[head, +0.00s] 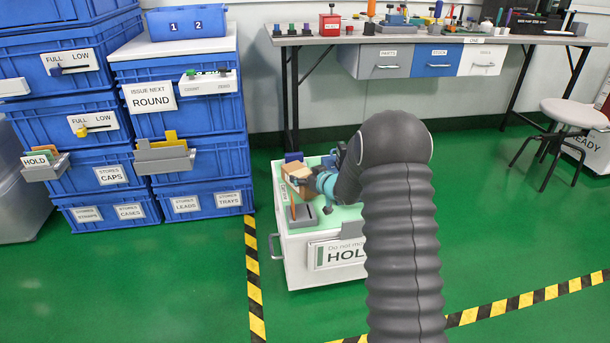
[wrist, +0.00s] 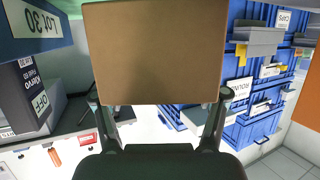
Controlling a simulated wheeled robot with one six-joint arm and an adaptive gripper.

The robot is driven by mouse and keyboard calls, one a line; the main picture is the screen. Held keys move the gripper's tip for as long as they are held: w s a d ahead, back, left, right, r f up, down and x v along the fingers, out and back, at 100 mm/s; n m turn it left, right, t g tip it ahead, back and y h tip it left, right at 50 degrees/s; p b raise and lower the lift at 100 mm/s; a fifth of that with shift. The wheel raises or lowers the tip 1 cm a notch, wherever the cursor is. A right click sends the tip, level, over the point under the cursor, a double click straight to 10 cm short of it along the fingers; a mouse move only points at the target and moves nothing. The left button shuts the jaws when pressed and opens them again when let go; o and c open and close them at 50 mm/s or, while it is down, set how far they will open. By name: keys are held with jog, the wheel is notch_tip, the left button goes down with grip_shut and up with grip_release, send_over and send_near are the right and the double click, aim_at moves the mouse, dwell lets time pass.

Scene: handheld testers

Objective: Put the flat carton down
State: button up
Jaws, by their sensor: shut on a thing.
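The flat carton (head: 296,171) is plain brown, held over the left back part of the white cart's pale green top (head: 346,215). In the wrist view the carton (wrist: 155,52) fills the upper middle with one broad face. My gripper (head: 308,182) is shut on it, with one finger at each side of its lower edge in the wrist view (wrist: 158,104). I cannot tell whether the carton touches anything below it. My dark arm hides the right part of the cart.
A grey tray (head: 303,215) and an orange stick (head: 292,219) are at the cart top's left front. In the wrist view a blue LOT 30 block (wrist: 35,25) and a dark labelled box (wrist: 25,95) stand at left. Blue crates (head: 180,150) are stacked left of the cart; a workbench (head: 440,38) stands behind.

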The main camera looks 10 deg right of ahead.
jog(key=shift+f, duration=0.6)
jog(key=shift+f+b, duration=0.3)
jog(key=shift+b, duration=0.1)
